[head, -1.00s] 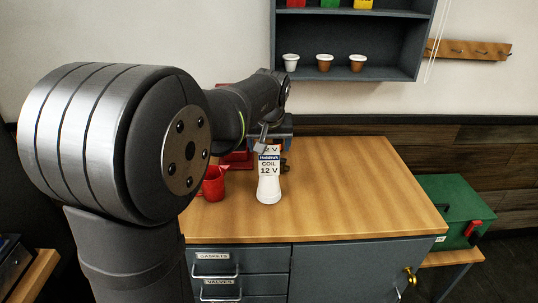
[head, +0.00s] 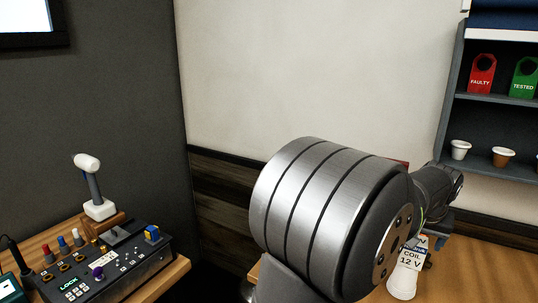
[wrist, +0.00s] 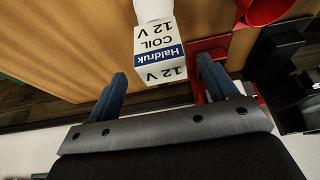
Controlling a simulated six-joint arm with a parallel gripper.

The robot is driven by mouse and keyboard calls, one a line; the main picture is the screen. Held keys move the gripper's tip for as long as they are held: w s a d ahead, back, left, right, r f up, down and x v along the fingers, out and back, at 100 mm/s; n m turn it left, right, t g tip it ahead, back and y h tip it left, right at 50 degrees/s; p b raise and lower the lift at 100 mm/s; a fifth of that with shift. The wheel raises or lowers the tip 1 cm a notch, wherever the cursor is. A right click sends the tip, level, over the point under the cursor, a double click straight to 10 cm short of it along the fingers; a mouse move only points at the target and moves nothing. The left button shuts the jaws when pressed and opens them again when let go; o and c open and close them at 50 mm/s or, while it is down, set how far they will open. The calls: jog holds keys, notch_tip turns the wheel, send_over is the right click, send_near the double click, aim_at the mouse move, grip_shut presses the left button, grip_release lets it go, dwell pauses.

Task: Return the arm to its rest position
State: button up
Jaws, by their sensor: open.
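My gripper (wrist: 163,66) is open, with one blue finger on each side of the picture in the wrist view. A white and blue box labelled Haldruk COIL 12 V (wrist: 160,50) shows between and beyond the fingertips, with gaps on both sides. It also shows in the head view (head: 411,259), above a white flared base (head: 402,284) on the wooden worktop. My arm's large round joint covers much of the worktop in the head view. The gripper is mostly hidden there behind the arm and box.
A red cup (wrist: 266,10) and a red fixture (wrist: 208,46) are near the box in the wrist view. A wall shelf (head: 495,118) with tags and small cups is at right.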

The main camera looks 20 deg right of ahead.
aim_at(412, 252)
jog(key=x, duration=0.8)
jog(key=shift+r, duration=2.05)
